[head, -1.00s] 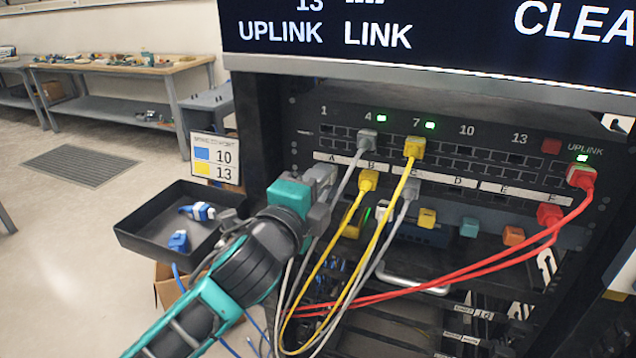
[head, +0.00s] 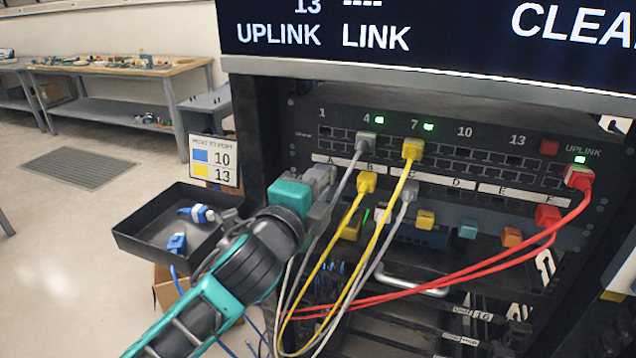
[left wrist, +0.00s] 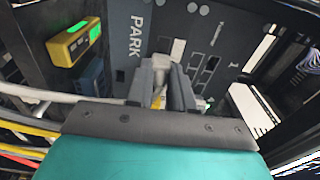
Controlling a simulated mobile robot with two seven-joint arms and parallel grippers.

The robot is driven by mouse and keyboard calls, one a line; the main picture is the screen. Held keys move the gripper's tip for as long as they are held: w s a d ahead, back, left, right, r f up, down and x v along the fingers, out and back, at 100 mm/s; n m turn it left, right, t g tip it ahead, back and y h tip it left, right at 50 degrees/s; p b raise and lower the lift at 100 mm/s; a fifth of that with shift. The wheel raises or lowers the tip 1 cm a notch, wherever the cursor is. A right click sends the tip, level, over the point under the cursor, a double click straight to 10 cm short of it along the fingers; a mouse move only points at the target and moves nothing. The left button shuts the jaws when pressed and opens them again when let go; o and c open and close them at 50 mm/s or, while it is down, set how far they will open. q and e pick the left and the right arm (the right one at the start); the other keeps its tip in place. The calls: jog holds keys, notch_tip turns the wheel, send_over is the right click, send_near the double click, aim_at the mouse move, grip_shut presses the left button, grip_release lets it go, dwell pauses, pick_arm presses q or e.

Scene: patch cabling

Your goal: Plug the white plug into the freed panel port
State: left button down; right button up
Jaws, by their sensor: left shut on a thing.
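The white plug (left wrist: 165,66) shows as a pale block between the fingers in the left wrist view. My left gripper (left wrist: 165,88) is shut on it, with the fingertips close to the dark panel face. In the head view my left gripper (head: 322,180) is at the left end of the patch panel (head: 470,145), near label A, and hides the plug. The panel has rows of dark ports, also seen in the left wrist view (left wrist: 206,76). Whether the plug touches a port cannot be told. My right gripper is not in view.
Grey (head: 366,141) and yellow (head: 413,148) plugs sit under 4 and 7, their cables hanging beside my gripper. Red cables (head: 470,268) cross the rack's lower front. A black tray (head: 150,240) with blue plugs (head: 177,243) stands left. A card (head: 213,160) lists 10 and 13.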

pick_arm(q)
jog(key=c, duration=0.9)
grip_release()
jog(key=shift+d+v, duration=0.15)
jog(key=shift+v, duration=1.85)
jog(key=shift+d+v, duration=0.1)
jog(key=shift+v, duration=1.9)
jog(key=shift+r, duration=0.1)
